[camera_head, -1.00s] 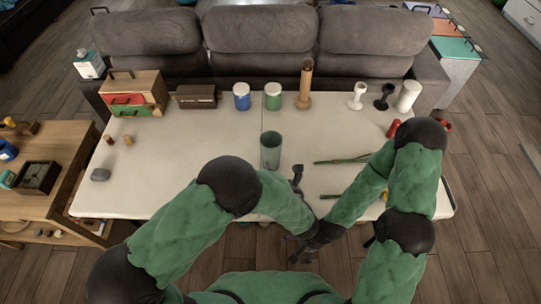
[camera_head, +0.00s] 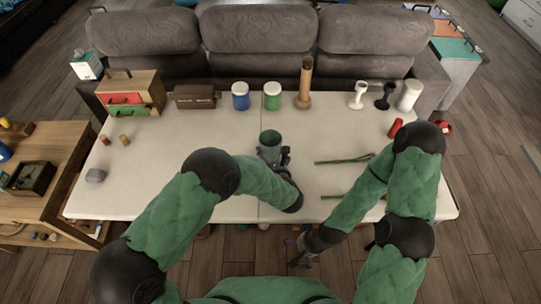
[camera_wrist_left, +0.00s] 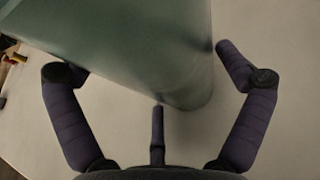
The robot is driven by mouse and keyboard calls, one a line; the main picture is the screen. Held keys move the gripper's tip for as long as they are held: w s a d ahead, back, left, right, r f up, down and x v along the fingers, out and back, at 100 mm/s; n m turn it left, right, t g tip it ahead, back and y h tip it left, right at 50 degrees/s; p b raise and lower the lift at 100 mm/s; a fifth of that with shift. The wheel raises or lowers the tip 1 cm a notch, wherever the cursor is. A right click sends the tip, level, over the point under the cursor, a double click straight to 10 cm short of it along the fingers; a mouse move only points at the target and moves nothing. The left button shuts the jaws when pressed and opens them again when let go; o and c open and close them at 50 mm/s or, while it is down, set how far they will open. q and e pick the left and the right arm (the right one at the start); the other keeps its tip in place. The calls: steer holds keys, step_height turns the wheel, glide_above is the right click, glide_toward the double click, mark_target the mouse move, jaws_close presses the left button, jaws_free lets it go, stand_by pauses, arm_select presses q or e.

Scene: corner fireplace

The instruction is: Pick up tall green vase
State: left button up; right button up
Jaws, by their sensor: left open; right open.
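The tall green vase (camera_head: 270,139) stands upright on the white table (camera_head: 180,170), near its middle. My left gripper (camera_head: 276,157) is at the near side of the vase and hides its lower part in the head view. In the left wrist view the vase (camera_wrist_left: 150,50) fills the upper middle, with the open fingers of the left gripper (camera_wrist_left: 150,85) spread on either side of it. A gap shows between the right finger and the vase; contact on the left cannot be told. My right gripper (camera_head: 300,252) is open and empty, off the table's front edge.
Green stems (camera_head: 343,160) lie right of the vase. Behind it stand a blue canister (camera_head: 240,97), a green canister (camera_head: 272,97) and a wooden vase (camera_head: 305,88). A red object (camera_head: 395,128) lies at the right. The table left of the vase is mostly clear.

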arm_select(q)
steer(key=shift+c, duration=0.3)
steer(key=c, duration=1)
